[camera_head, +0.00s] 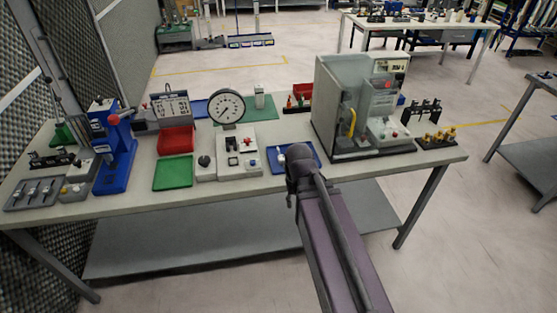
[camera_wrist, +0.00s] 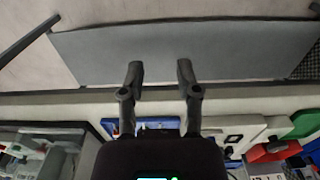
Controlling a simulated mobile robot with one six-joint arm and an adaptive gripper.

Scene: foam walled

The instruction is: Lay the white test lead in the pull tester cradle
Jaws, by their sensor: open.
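My gripper (camera_wrist: 159,72) is open and empty in the wrist view, its two dark fingers apart over the bench's front edge. In the head view my arm's dark end hides the fingers and covers part of a blue tray (camera_head: 276,157) on the bench. The tray also shows behind the fingers in the wrist view (camera_wrist: 108,126). A small pale item shows in the tray, too small to identify as the white test lead. A round dial gauge (camera_head: 227,106) stands behind a white fixture (camera_head: 237,144) with dark parts on top. I cannot tell which part is the pull tester cradle.
On the bench (camera_head: 345,171), a green mat (camera_head: 173,172) and red bin (camera_head: 177,140) lie left of the fixture. A blue press (camera_head: 112,150) stands farther left. A tall grey enclosure (camera_head: 335,105) stands right of the tray. A lower shelf (camera_wrist: 200,52) lies under the bench.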

